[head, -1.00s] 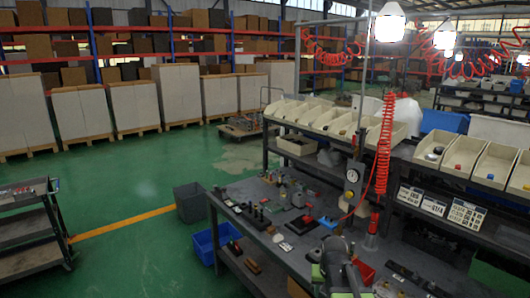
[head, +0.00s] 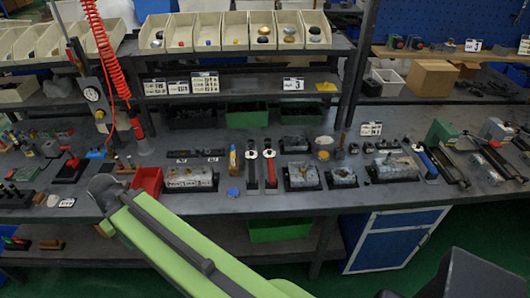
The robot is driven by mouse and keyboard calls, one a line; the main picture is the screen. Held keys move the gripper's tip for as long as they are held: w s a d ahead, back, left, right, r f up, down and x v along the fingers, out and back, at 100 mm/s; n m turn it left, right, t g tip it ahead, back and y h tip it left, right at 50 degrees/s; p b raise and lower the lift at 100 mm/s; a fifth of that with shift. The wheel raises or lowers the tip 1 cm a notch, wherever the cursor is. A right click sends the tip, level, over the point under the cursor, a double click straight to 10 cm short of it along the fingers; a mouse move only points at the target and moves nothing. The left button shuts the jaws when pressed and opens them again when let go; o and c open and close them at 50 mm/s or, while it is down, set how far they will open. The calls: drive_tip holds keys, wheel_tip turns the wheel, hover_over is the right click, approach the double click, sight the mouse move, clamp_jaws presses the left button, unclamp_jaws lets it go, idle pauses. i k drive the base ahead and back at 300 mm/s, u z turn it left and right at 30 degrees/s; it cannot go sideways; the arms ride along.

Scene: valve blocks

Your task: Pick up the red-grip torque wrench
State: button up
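The red-grip torque wrench (head: 270,168) lies on the grey workbench (head: 330,204), near the middle of the head view. Its pale round head points to the back and its red handle comes toward the front edge. A similar wrench with a dark grip (head: 251,168) lies just left of it, parallel. A blue-grip tool (head: 427,162) lies farther right. My green arm link crosses the lower left foreground, short of the wrench. My gripper cannot be made out. A dark shape at the bottom right is unclear.
Valve blocks on dark plates flank the wrenches, one at left (head: 190,178) and one at right (head: 302,177). A red bin (head: 147,181) stands left. A blue disc (head: 233,191) lies close by. Shelves with cream bins (head: 222,31) rise behind. The front strip is mostly clear.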

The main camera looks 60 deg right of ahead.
sight(267, 141)
drive_tip(key=z, duration=2.3)
drive_tip(key=i, duration=0.2)
drive_tip(key=u, duration=0.55)
